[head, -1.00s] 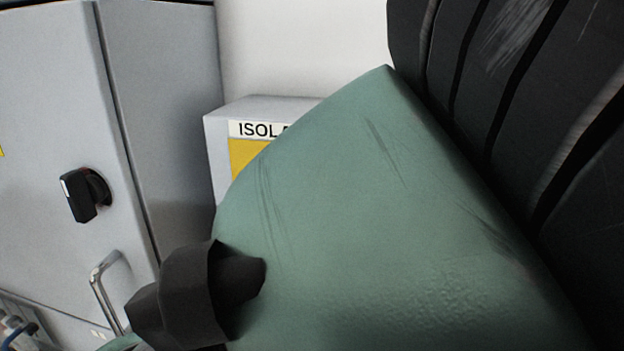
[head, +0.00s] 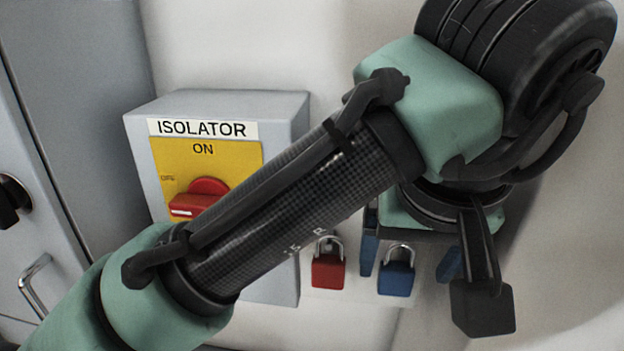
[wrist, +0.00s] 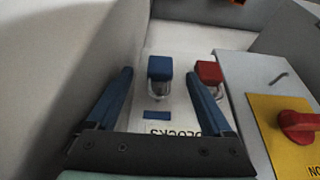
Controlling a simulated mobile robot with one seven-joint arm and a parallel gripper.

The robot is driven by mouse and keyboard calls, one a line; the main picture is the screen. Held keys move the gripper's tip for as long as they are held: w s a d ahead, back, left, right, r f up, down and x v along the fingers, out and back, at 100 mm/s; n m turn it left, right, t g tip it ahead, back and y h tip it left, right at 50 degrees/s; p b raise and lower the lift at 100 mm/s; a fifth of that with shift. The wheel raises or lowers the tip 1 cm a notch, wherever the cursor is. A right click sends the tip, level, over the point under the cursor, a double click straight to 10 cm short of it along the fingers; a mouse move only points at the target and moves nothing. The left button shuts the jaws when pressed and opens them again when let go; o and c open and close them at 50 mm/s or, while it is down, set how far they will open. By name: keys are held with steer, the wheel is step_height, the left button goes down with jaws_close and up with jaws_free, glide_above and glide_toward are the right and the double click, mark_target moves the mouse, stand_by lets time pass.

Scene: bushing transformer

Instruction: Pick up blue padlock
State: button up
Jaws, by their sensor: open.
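The blue padlock (head: 397,279) hangs by its shackle on a white board on the wall, right of the red padlock (head: 328,271). In the wrist view, which is turned over, the blue padlock (wrist: 160,68) appears between the two blue fingers, with the red padlock (wrist: 209,72) to its right. My gripper (head: 408,268) is open, one finger showing on each side of the blue padlock; it also shows in the wrist view (wrist: 160,76). No contact is visible. I cannot tell how deep the fingertips reach around it.
The grey isolator box (head: 285,115), with a red knob (head: 200,196) on a yellow plate, stands out from the wall left of the padlocks. A grey cabinet (head: 85,60) is further left. My arm crosses in front of the box.

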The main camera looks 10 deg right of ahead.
mark_target(399, 268)
steer(key=shift+w, duration=0.5)
steer(key=shift+w+p+x, duration=0.15)
steer(key=shift+p+x, duration=0.25)
steer(key=shift+x, duration=0.9)
steer(key=shift+w+p+x, duration=0.15)
steer(key=shift+p+x, duration=0.2)
steer(key=shift+x, duration=0.95)
steer(key=shift+d+r, duration=0.1)
steer(key=shift+d, duration=0.05)
jaws_close()
